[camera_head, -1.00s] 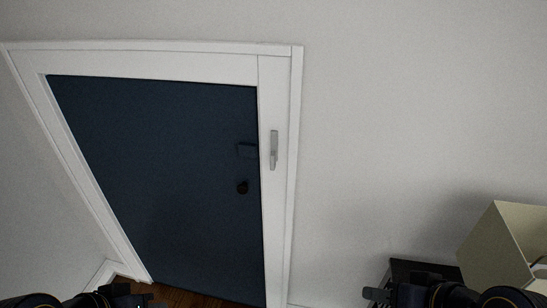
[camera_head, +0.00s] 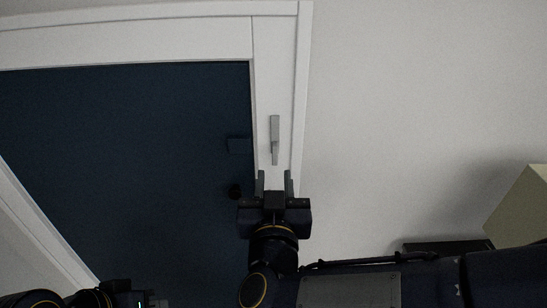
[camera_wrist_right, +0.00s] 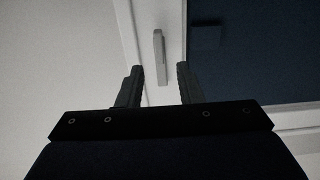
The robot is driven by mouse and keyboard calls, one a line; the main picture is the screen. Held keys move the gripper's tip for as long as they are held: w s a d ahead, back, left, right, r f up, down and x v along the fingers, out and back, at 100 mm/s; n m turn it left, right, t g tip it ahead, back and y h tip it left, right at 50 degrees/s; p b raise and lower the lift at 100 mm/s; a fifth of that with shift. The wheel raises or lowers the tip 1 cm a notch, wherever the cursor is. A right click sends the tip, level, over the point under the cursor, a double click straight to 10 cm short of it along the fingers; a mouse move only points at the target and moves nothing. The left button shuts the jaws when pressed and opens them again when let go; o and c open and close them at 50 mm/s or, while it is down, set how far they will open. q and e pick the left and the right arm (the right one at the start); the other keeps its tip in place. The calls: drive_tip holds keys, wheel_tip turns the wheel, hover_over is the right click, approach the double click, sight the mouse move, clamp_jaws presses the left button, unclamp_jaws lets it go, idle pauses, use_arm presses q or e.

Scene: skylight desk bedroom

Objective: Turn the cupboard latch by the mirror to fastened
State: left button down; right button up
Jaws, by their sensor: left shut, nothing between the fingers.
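The latch is a slim grey lever (camera_head: 274,138) on the white frame (camera_head: 266,60) beside the dark blue cupboard door (camera_head: 120,150). It lies along the frame, close to upright in the head view. My right gripper (camera_head: 275,183) is open and empty, its fingertips just below the latch in the head view. In the right wrist view the latch (camera_wrist_right: 160,56) shows beyond and between the two open fingers (camera_wrist_right: 161,84), apart from both. My left gripper (camera_head: 156,302) is shut and empty at the lower left edge.
A pale box-like shade (camera_head: 522,208) and a dark item (camera_head: 445,246) stand at the lower right. The wall right of the frame is bare. No mirror is recognisable.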

sight(275, 155)
drive_tip(key=w, duration=0.7)
drive_tip(key=shift+w, duration=0.15)
drive_tip(key=shift+c, duration=0.2)
clamp_jaws()
